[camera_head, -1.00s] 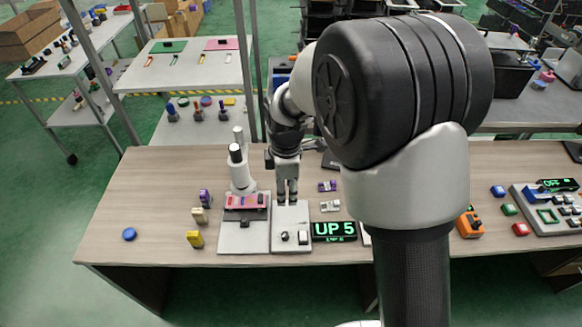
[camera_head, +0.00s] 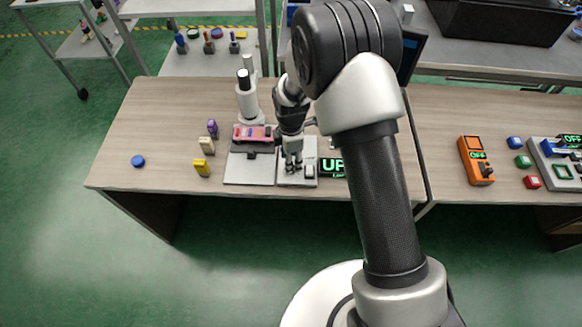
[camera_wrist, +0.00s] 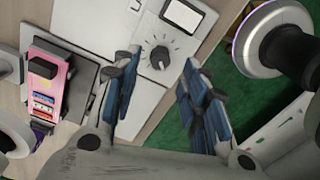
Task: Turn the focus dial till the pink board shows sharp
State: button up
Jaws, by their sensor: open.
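The focus dial (camera_wrist: 160,57) is a small dark knob with tick marks around it on a pale panel (camera_head: 297,148). In the wrist view it lies between the fingertips of my gripper (camera_wrist: 158,63), with a gap on each side. The gripper is open and empty. The pink board (camera_head: 253,133) lies on the microscope stand's stage, left of the gripper. It also shows in the wrist view (camera_wrist: 47,85). A black display (camera_head: 332,167) with green letters is partly hidden by my arm.
A switch (camera_head: 310,171) sits right of the dial. The white microscope tube (camera_head: 247,100) stands behind the board. A yellow block (camera_head: 201,167), a cream block (camera_head: 206,146) and a purple block (camera_head: 212,128) stand left. An orange device (camera_head: 475,160) is far right.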

jog(key=shift+f+b, duration=0.4)
jog(key=shift+f, duration=1.65)
jog(key=shift+c, duration=0.2)
grip_shut()
